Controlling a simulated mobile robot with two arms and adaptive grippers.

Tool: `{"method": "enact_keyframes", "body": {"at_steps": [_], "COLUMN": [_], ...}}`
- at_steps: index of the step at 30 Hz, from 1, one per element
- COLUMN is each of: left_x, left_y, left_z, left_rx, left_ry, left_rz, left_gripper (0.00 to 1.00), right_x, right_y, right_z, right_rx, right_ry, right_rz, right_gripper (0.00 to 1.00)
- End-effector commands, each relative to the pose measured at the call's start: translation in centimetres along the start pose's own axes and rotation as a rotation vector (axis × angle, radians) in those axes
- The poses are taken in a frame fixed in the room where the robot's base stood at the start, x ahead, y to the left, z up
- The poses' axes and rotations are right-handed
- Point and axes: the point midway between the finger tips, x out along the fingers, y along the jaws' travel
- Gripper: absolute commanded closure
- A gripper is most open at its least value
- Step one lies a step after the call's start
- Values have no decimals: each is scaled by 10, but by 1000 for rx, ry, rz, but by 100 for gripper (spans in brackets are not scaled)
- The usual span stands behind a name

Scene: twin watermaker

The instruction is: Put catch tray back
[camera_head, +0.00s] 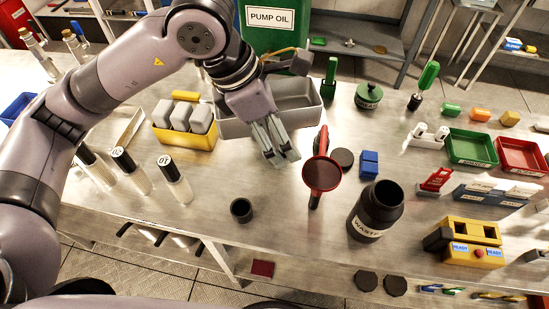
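A grey metal tray (298,97), which looks like the catch tray, sits on the steel bench in front of the green PUMP OIL container (270,30). My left gripper (283,158) reaches down across the tray's front side, its fingertips over the bench just in front of it. The fingers lie close together, and I cannot tell whether they are shut. Nothing shows held between the tips. My gripper and wrist hide the tray's middle and part of its left half. My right gripper is not in view.
A red funnel (321,174), a black WASTE jar (376,208), a small dark cup (241,210) and a blue block (369,163) stand near the gripper. A yellow bin (186,136) of grey blocks stands left. Green (471,148) and red (522,156) trays lie right.

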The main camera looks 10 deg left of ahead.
Motion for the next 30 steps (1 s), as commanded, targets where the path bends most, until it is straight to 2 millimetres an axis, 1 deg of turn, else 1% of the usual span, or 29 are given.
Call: {"method": "enact_keyframes", "body": {"at_steps": [1,2,6,9,10,13,15,18,21,25,30], "left_x": [7,12,44,68,75,99,113,128,136,146,169], "left_y": [-1,-1,-2,-2,-2,-2,-2,-1,0,-1,-1], "left_z": [-4,-6,-20,-30,-34,-43,-48,-54,-57,-62,-71], "left_rx": [-1,-2,-3,-4,-3,-3,-2,-1,0,-2,-1], "left_ry": [2,3,6,5,6,5,4,2,1,3,2], "left_rz": [-5,-4,-7,-6,-5,-5,-5,-2,-1,-2,-2], "left_gripper": [83,83,83,83,83,83,83,83,83,83,83], "right_x": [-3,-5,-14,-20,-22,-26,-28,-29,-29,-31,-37], "right_y": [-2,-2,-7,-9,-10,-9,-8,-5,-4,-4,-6], "right_z": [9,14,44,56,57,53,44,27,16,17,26], "right_rx": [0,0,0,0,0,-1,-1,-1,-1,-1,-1], "right_ry": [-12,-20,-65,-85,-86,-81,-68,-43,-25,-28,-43], "right_rz": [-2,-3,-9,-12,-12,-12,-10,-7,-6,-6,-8], "right_gripper": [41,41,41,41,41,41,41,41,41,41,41]}}
